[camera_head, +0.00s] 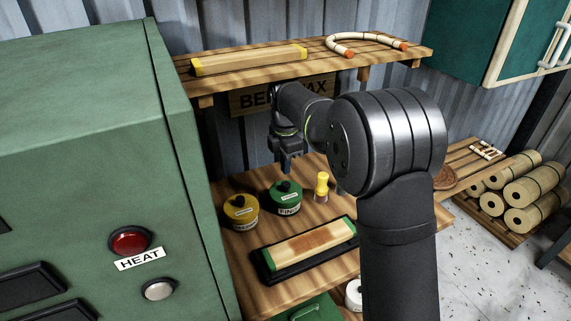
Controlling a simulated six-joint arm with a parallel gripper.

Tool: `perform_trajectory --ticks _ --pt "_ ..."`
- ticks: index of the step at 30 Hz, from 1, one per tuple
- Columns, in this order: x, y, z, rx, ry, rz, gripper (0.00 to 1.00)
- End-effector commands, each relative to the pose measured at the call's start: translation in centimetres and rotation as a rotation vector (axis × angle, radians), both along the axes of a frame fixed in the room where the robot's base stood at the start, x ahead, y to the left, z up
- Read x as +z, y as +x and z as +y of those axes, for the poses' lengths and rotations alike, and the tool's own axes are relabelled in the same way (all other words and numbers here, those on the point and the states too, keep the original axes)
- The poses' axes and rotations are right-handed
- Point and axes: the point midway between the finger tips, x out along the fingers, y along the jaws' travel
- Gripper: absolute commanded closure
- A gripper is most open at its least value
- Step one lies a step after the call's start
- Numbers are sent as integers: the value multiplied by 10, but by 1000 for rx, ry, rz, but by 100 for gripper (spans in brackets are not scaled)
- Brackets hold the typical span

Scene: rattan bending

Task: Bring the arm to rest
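My gripper (288,166) hangs pointing down at the end of my dark arm, in front of the wooden sign under the shelf. It is above the back of the workbench (268,228), over or behind a green tin (285,195). I see nothing held in it, but the fingers are small and dark, so I cannot tell how far apart they are. My arm's large joint and upright link cover the right part of the bench.
A yellow tin (241,210), a yellow-capped bottle (321,186) and a wooden block on a black tray (265,271) stand on the bench. A green HEAT cabinet (90,150) fills the left. A shelf (372,63) carries a yellow-ended bar (250,60) and bent rattan (350,47).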

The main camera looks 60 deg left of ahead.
Motion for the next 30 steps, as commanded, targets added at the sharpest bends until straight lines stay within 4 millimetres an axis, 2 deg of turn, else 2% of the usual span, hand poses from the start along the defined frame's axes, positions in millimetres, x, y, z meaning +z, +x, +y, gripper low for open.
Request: perform_trajectory --ticks 1,23,30 --pt "8 1 3 0 16 -3 100" --pt "8 1 3 0 16 -3 100" --pt "3 1 3 0 15 -3 100"
